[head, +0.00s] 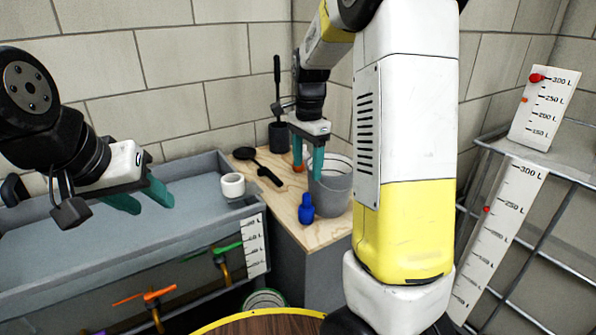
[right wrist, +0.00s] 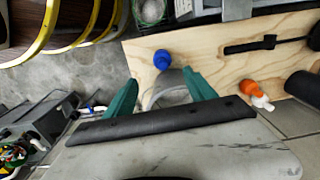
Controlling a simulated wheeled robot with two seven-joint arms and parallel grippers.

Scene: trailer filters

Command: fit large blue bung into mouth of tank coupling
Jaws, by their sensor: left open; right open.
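The blue bung (head: 306,208) stands on the wooden worktop near its front edge, in front of a grey bucket. It also shows in the right wrist view (right wrist: 162,60), just beyond the fingertips and apart from them. A white ring-shaped piece (head: 232,184), apparently the tank coupling, sits at the tank's right corner with its mouth up. My right gripper (head: 308,172) is open and empty, pointing down at the bucket, behind and above the bung. My left gripper (head: 154,208) is open and empty over the tank's left part.
The grey bucket (head: 334,194) stands right beside my right fingers. A black ladle (head: 260,166) lies on the worktop (head: 325,232). An orange and white piece (right wrist: 255,92) lies there too. The grey tank (head: 80,235) has coloured valve handles in front. Wire shelving (head: 550,175) stands at the right.

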